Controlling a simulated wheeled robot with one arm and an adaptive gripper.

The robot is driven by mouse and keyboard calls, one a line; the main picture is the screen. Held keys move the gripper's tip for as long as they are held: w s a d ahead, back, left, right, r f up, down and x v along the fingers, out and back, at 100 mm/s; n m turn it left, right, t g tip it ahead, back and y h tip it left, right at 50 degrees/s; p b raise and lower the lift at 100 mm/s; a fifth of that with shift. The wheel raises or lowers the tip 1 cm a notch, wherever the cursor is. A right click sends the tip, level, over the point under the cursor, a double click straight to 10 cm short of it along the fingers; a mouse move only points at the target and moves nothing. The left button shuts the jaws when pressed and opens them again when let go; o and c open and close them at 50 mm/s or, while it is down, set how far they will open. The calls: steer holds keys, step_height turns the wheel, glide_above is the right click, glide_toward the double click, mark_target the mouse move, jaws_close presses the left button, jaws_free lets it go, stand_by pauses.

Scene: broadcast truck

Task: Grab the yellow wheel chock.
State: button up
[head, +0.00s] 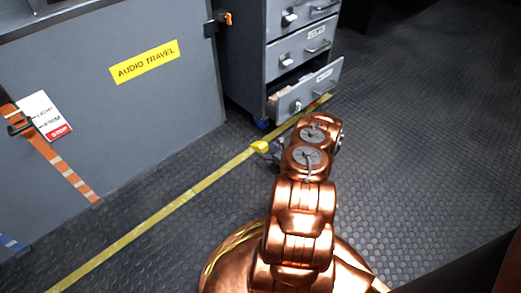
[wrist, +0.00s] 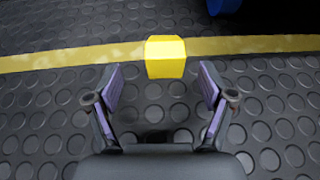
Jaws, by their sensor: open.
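The yellow wheel chock (wrist: 165,57) is a small block on the dark studded floor, at the yellow floor line. In the wrist view it lies just ahead of my gripper (wrist: 160,88), centred between the two fingers and a little beyond their tips. The fingers have purple pads, are spread apart and hold nothing. In the head view the chock (head: 260,147) shows beside the end of my arm, and my gripper (head: 268,150) is partly hidden behind the arm.
A grey drawer cabinet (head: 292,50) on blue casters stands beyond the chock, its lowest drawer (head: 308,92) pulled out. A grey case (head: 110,110) labelled "AUDIO TRAVEL" stands at left, with an orange strap (head: 68,172). The floor (head: 430,130) at right is clear.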

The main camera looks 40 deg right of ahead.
mark_target(264, 146)
steer(key=shift+b+x, duration=0.45)
steer(key=shift+x, duration=0.65)
steer(key=shift+d+b+x, duration=0.15)
steer(key=shift+b+x, duration=0.45)
steer(key=shift+x, duration=0.15)
steer(key=shift+d+b+x, duration=0.15)
steer(key=shift+b+x, duration=0.45)
steer(key=shift+x, duration=0.2)
steer(key=shift+b+x, duration=0.5)
steer(key=shift+x, duration=0.6)
steer(key=shift+r, duration=0.2)
steer(key=shift+c, duration=0.2)
steer(key=c, duration=1.3)
